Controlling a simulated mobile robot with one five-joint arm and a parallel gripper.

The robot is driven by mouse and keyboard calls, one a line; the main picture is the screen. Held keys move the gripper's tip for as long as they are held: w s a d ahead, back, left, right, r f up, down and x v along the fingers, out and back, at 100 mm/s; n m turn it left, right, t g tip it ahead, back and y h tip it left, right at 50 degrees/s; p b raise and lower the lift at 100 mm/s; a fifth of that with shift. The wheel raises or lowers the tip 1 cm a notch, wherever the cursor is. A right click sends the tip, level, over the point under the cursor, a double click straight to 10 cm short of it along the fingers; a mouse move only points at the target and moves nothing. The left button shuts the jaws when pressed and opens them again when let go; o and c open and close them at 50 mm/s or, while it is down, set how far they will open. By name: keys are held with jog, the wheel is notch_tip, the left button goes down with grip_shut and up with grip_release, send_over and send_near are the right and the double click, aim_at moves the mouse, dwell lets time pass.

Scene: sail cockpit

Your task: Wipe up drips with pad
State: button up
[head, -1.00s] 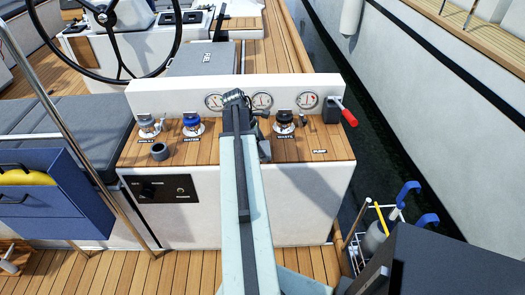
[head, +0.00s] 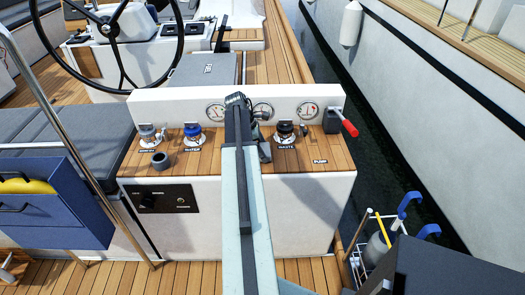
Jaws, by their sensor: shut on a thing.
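My arm reaches forward over the white console with a teak top (head: 215,163). My gripper (head: 262,145) is at the arm's far end, over the teak between the blue-capped deck fitting (head: 192,135) and the black-capped one (head: 285,133). The arm hides most of the gripper. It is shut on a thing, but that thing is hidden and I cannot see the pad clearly. I cannot make out drips on the visible teak; the strip under the arm is hidden.
A grey-capped fitting (head: 148,136) and a small dark cup (head: 160,160) stand at the left of the top. Gauges (head: 308,110) line the raised back. A red-handled lever (head: 348,128) sticks out at right. A rail (head: 75,125) and blue box (head: 50,200) are left, a wire basket (head: 375,255) lower right.

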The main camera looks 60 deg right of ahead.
aim_at(263, 144)
jog(key=d, duration=0.1)
jog(key=w+d, duration=0.1)
jog(key=d, duration=0.1)
jog(key=shift+w, duration=0.25)
jog(key=shift+a, duration=0.1)
jog(key=shift+s+a+r, duration=0.1)
jog(key=shift+s+a, duration=0.35)
jog(key=shift+a, duration=0.4)
jog(key=shift+s+a, duration=0.45)
jog(key=shift+a, duration=0.35)
jog(key=shift+s+a, duration=0.4)
jog(key=shift+a, duration=0.35)
jog(key=shift+s+a, duration=0.35)
jog(key=shift+a, duration=0.4)
jog(key=shift+s+a, duration=0.45)
jog(key=shift+a, duration=0.4)
jog(key=shift+s+a, duration=0.4)
jog(key=shift+a, duration=0.45)
jog(key=shift+d, duration=0.1)
notch_tip(263, 144, up, 6)
jog(key=p, duration=0.6)
